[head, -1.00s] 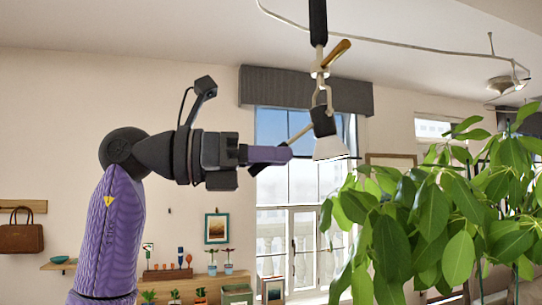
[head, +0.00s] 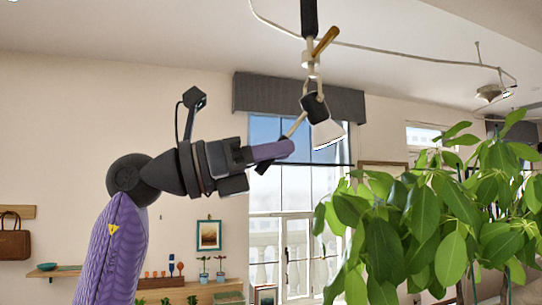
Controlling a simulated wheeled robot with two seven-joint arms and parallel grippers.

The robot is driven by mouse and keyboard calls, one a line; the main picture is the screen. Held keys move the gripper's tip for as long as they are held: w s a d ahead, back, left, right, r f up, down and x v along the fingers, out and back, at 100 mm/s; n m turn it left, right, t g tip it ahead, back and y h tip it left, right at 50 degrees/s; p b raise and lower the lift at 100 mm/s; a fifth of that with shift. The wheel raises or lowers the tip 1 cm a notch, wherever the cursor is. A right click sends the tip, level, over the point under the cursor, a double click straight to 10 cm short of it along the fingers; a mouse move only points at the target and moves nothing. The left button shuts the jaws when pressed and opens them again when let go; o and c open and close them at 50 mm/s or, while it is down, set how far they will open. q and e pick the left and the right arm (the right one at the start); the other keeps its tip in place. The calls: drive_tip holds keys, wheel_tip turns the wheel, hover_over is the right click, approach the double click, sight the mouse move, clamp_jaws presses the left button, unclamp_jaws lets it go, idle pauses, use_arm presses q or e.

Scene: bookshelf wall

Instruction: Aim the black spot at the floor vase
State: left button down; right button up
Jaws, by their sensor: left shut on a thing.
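The black spot (head: 314,107) hangs from a ceiling rail on a black rod and pale bracket. Its white flared shade (head: 327,133) points down and to the right. A thin light wooden handle (head: 296,127) slants down-left from the spot. My left gripper (head: 282,150) comes in from the left with purple fingers, shut on the lower end of this handle. The fingers hide the grip itself. My right gripper is not in view. I see no floor vase in this view.
A large leafy plant (head: 430,220) fills the lower right, close to the spot's right side. A curved ceiling rail (head: 400,56) carries another lamp (head: 491,92) at the right. A window with a grey valance (head: 262,95) is behind; a wooden shelf (head: 175,292) is lower left.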

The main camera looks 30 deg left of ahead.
use_arm(q)
drive_tip(key=c, duration=0.6)
unclamp_jaws()
drive_tip(key=b+v, duration=0.3)
drive_tip(key=v, duration=0.7)
